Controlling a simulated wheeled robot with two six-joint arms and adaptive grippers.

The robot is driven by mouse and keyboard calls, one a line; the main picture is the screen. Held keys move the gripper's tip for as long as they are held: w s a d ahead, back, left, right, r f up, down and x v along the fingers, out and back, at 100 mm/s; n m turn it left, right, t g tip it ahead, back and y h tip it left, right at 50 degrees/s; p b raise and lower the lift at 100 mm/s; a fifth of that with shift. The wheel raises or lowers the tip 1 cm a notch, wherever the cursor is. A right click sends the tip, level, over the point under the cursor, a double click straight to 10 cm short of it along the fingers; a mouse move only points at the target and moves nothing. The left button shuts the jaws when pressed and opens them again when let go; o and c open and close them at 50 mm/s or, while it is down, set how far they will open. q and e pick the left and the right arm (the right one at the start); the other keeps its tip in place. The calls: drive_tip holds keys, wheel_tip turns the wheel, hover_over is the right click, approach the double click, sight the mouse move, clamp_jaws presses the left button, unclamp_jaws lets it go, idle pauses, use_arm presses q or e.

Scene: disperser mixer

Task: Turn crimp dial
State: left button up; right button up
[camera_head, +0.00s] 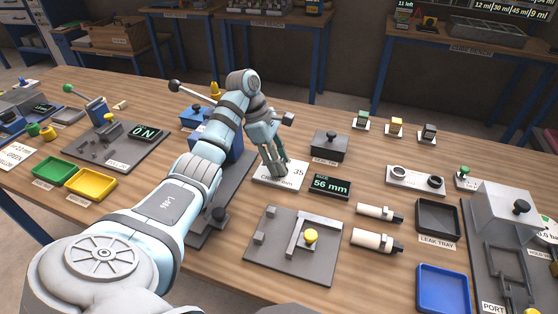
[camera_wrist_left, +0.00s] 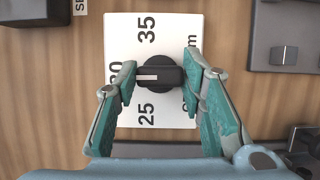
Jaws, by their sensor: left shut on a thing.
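The crimp dial is a black knob (camera_wrist_left: 160,76) with a white pointer line, on a white plate (camera_wrist_left: 152,32) marked 35, 25 and a partly hidden 30. Its line points left in the left wrist view, toward the partly hidden 30. My left gripper (camera_wrist_left: 160,82) is shut on the knob, one finger at each end of its bar. In the head view my left gripper (camera_head: 275,170) reaches down onto the white plate (camera_head: 290,180), and its fingers hide the knob. My right gripper is not in view.
A dark display (camera_head: 330,187) reading 56 mm stands right of the plate. A dark box with a knob (camera_head: 329,146) is behind it. A grey fixture with a yellow knob (camera_head: 293,262) lies in front. White cylinders (camera_head: 375,241) and a leak tray (camera_head: 437,218) are to the right.

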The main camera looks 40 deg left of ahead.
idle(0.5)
use_arm(q)
drive_tip(key=o, duration=1.1)
drive_tip(key=shift+o, duration=0.2)
